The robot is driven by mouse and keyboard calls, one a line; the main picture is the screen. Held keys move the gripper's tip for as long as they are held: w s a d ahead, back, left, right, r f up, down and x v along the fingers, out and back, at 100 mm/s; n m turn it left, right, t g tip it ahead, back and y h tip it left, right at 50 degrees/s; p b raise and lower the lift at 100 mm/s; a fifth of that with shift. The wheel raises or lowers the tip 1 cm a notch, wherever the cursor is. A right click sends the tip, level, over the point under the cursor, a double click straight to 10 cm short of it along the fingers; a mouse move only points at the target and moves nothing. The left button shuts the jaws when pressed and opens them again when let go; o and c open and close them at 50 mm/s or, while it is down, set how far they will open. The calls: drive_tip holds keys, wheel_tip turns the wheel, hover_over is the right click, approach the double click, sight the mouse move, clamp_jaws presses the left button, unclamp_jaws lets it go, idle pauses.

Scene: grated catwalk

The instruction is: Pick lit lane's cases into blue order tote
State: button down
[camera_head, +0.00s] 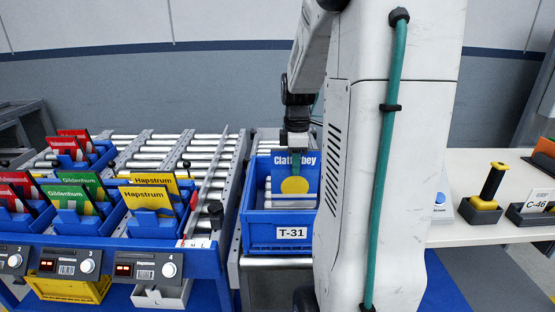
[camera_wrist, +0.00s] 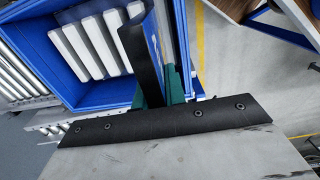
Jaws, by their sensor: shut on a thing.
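The blue order tote (camera_head: 262,232), labelled T-31, stands on rollers in the centre of the head view. It fills the upper left of the wrist view (camera_wrist: 88,93), with pale bars inside. My gripper (camera_head: 295,160) points down over the tote, shut on a blue case (camera_head: 309,172) with a yellow disc and partly covered lettering. Yellow Hapstrum cases (camera_head: 147,196), green Gildenhum cases (camera_head: 68,196) and red cases (camera_head: 16,190) stand in lanes at left.
Lane modules 3 (camera_head: 65,262) and 4 (camera_head: 147,268) show lit orange displays. A yellow bin (camera_head: 72,290) and a grey bin (camera_head: 160,297) sit below. A white table (camera_head: 480,234) at right holds a black-and-yellow handled tool (camera_head: 490,185) and a C-46 card (camera_head: 537,202).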

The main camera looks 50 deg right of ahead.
sight(292, 203)
drive_tip(key=shift+w+f, duration=0.2)
drive_tip(key=shift+f, duration=0.6)
drive_tip(key=shift+w+f, duration=0.15)
drive_tip(key=shift+f, duration=0.6)
drive_tip(key=shift+w+f, duration=0.2)
drive_tip(key=shift+f, duration=1.05)
drive_tip(key=shift+s, duration=0.15)
drive_tip(key=shift+f, duration=4.2)
